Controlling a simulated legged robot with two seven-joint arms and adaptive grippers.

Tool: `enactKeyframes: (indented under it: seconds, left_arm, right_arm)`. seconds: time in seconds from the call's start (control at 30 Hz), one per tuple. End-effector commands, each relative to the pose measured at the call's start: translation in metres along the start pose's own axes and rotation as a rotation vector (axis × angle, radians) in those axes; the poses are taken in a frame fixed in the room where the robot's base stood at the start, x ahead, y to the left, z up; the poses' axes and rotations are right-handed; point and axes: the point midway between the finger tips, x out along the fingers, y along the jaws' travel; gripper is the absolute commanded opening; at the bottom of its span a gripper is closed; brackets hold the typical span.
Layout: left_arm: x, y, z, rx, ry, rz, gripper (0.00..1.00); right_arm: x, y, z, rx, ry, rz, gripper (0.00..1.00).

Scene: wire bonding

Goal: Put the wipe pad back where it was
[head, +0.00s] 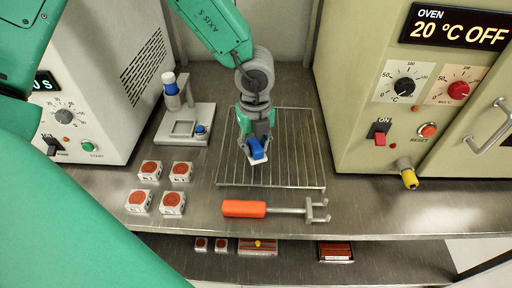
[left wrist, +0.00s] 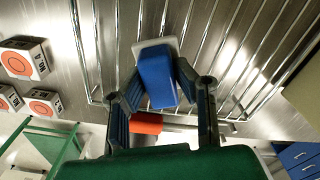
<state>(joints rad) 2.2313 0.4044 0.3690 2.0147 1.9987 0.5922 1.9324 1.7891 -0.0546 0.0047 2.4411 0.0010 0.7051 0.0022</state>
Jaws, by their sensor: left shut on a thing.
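The wipe pad (head: 257,150) has a blue grip block and a white pad on its underside. My left gripper (head: 256,137) is shut on its blue block and holds it over the wire rack (head: 290,170). In the left wrist view the wipe pad (left wrist: 157,75) sits between the two dark fingers, with the white part showing at its far edge. I cannot tell whether the pad touches the rack. My right gripper is not in view.
A small microscope-like stand (head: 183,122) is left of the rack. Several white blocks with orange discs (head: 150,170) lie front left. An orange-handled fork tool (head: 245,208) lies in front of the rack. The oven (head: 400,120) stands at right, with a yellow-tipped knob (head: 409,179).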

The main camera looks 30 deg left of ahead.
Motion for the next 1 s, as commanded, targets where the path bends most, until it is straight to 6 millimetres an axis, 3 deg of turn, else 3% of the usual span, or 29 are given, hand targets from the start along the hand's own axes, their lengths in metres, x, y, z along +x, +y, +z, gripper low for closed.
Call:
enactKeyframes:
  seconds: [0.23, 0.27, 0.3, 0.67, 0.83, 1.0]
  left_arm:
    - [0.007, 0.000, 0.000, 0.001, -0.001, 0.001, 0.00]
    - [0.007, 0.000, 0.000, 0.001, 0.000, 0.001, 0.35]
    - [0.007, 0.000, 0.000, 0.001, 0.000, 0.001, 0.45]
    - [0.004, 0.000, 0.000, 0.000, -0.001, -0.001, 0.45]
    - [-0.020, -0.001, 0.001, -0.001, -0.001, -0.005, 0.45]
    - [-0.058, -0.001, 0.000, 0.000, -0.001, -0.006, 0.45]
  right_arm:
    - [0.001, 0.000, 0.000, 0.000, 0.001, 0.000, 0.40]
    - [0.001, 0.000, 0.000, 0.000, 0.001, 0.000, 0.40]
    - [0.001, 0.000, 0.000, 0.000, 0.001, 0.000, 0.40]
    - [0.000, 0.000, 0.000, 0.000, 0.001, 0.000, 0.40]
    - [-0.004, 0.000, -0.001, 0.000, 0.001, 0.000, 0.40]
    - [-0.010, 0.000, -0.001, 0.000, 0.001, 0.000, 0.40]
